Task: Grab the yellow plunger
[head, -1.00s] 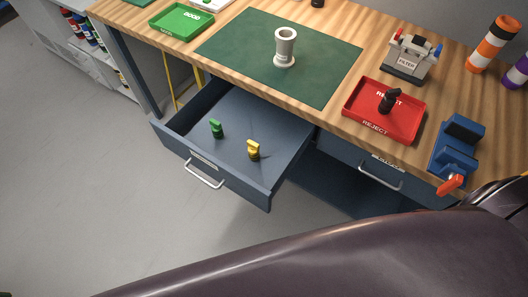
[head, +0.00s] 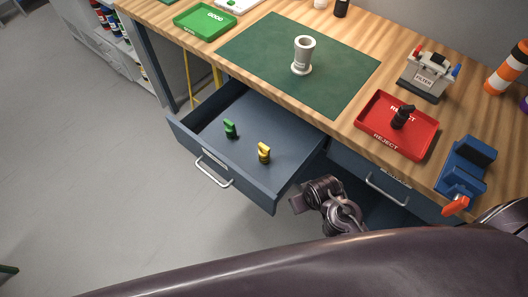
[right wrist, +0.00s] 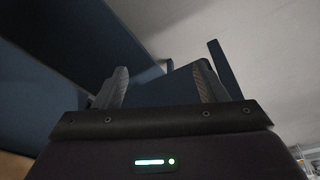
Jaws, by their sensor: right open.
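The yellow plunger (head: 264,152) stands upright in the open blue drawer (head: 205,171). A green plunger (head: 230,128) stands in the same drawer, left of it and farther back. My right gripper (head: 296,206) is just outside the drawer, near its front right corner and apart from the yellow plunger. In the right wrist view its two fingers (right wrist: 162,84) are spread and nothing is between them. The plungers do not show in that view. My left gripper is not in view.
On the wooden bench are a green mat (head: 265,65) with a white tube (head: 303,54), a red reject tray (head: 385,139), a green tray (head: 205,21), a filter holder (head: 428,78) and a blue vise (head: 463,170). A shut drawer (head: 372,170) is right of my gripper.

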